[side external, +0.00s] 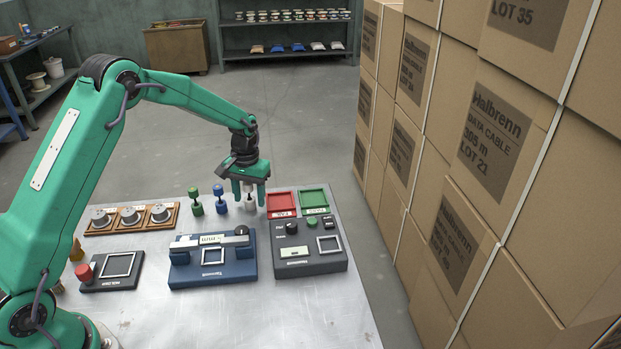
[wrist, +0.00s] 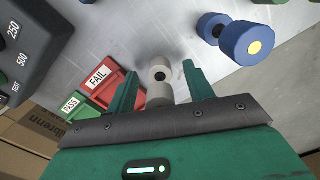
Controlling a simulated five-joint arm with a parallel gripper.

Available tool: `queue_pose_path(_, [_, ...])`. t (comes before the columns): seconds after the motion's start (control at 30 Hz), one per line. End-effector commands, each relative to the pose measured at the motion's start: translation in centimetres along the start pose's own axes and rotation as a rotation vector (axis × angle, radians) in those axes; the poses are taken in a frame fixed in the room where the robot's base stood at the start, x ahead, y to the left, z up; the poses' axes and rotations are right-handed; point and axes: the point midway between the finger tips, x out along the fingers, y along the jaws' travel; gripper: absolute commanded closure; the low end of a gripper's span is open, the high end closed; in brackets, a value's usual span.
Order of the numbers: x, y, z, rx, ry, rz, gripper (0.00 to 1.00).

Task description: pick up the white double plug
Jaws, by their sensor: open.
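The white double plug (wrist: 159,72) stands upright on the metal table, seen from above in the wrist view. In the side view the white plug (side external: 249,204) is partly hidden behind my gripper's fingers. My gripper (side external: 249,194) points down over it. In the wrist view my gripper (wrist: 164,88) has its two green fingers apart, one on each side of the plug. The fingers look open, and I cannot tell whether either touches the plug.
A blue double plug (side external: 219,199) and a green one (side external: 195,202) stand to the left. A red FAIL tray (side external: 282,213) and a green PASS tray (side external: 326,209) lie to the right. A blue fixture (side external: 180,274) and a dark tester (side external: 333,265) sit in front. Stacked cartons (side external: 470,130) rise beyond the table's right edge.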

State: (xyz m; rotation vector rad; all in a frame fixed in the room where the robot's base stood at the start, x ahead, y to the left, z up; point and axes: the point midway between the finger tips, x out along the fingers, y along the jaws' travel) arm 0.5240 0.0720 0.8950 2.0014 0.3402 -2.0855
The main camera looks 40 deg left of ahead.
Motion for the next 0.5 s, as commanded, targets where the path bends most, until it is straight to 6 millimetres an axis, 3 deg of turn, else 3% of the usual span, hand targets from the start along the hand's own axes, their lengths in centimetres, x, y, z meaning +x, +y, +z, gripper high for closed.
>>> queue_pose_path(0.1, [-0.02,0.0,0.0,0.0,0.0,0.0,0.48])
queue_pose_path(0.37, [-0.03,0.0,-0.01,0.0,0.0,0.0,0.98])
queue_pose_path(0.5, [-0.06,0.01,-0.02,0.0,0.001,0.0,0.98])
